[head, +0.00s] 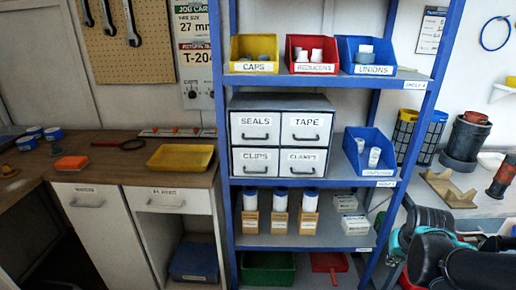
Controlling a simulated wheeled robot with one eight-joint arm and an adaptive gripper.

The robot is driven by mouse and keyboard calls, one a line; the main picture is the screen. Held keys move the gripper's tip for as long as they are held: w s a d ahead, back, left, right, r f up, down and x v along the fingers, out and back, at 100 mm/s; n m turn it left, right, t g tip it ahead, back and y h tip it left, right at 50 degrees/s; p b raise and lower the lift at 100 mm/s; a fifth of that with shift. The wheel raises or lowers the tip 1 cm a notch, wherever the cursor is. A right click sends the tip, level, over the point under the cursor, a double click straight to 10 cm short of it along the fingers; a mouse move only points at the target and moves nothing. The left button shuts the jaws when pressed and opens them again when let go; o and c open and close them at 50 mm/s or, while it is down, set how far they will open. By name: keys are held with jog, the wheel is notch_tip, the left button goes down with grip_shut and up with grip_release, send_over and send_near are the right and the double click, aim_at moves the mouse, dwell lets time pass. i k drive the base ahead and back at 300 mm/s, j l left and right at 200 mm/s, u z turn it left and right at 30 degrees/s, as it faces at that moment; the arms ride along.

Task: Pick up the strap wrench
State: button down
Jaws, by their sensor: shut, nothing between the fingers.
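My gripper (425,262) is black and shows at the lower right, partly cut off by the frame and overlapped by my folded arm. It is shut and empty, far to the right of the strap wrench. Its fingertips are hard to make out.
A yellow tray (181,157) and an orange block (71,163) flank the strap wrench on the bench. A blue-framed shelf rack (229,120) with bins and drawers stands between bench and gripper. Pipe parts (465,138) sit on the right-hand counter.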

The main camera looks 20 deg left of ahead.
aim_at(120, 144)
jog(key=u, duration=1.95)
